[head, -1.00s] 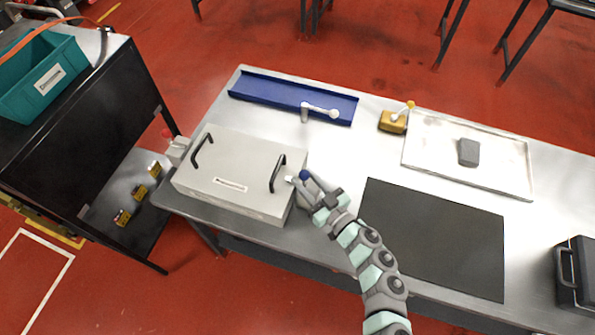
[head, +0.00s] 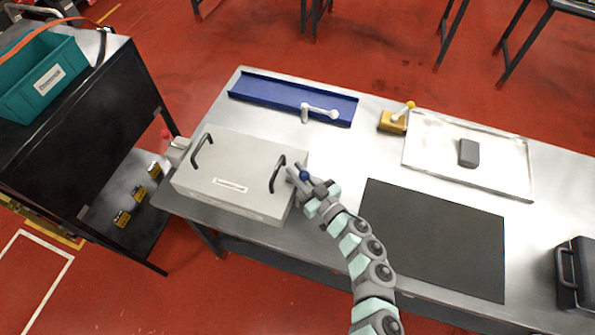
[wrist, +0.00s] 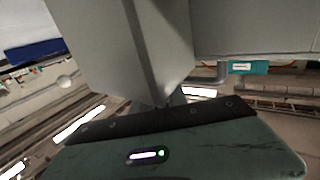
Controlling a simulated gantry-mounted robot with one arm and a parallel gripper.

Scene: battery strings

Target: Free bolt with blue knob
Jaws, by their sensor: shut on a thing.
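The blue knob (head: 304,175) sits at the right end of the grey lidded box (head: 222,200). The bolt under it is mostly hidden by my gripper. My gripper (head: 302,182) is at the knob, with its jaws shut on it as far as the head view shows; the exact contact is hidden. In the wrist view, large grey surfaces (wrist: 155,50) fill the upper middle, and the knob cannot be made out there.
The lid has two black handles (head: 273,174). A blue channel tray (head: 255,94) with a white-knobbed lever lies behind. A yellow clamp (head: 392,122), a metal tray (head: 425,150) with a grey block and a dark mat (head: 440,245) lie to the right.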

